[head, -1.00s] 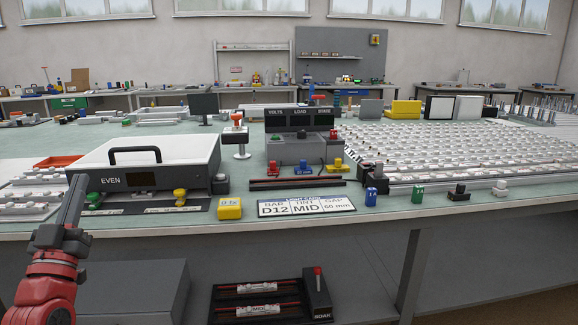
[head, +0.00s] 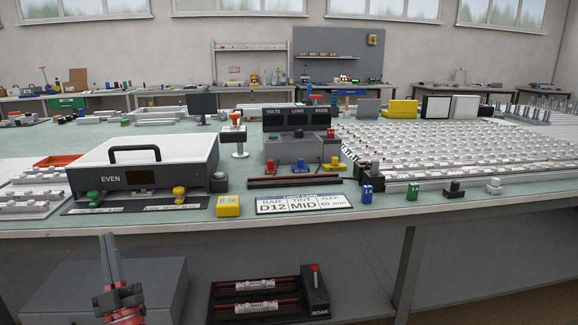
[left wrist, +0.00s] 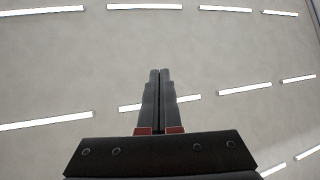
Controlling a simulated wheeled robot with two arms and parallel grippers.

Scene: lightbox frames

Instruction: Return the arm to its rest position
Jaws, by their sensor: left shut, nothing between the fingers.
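My left gripper (head: 106,238) is at the lower left of the head view, in front of the bench's front edge and below the bench top. It points upward, and its fingers look shut and empty. In the left wrist view the two dark fingers (left wrist: 159,75) lie side by side against a plain ceiling with strip lights, with nothing between them. My right gripper is in neither view.
The bench (head: 400,210) spans the view. On it are a white box marked EVEN (head: 150,160), a yellow block (head: 228,206), a D12 MID sign (head: 305,203) and a display unit (head: 298,119). A SOAK tray (head: 240,311) sits below.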

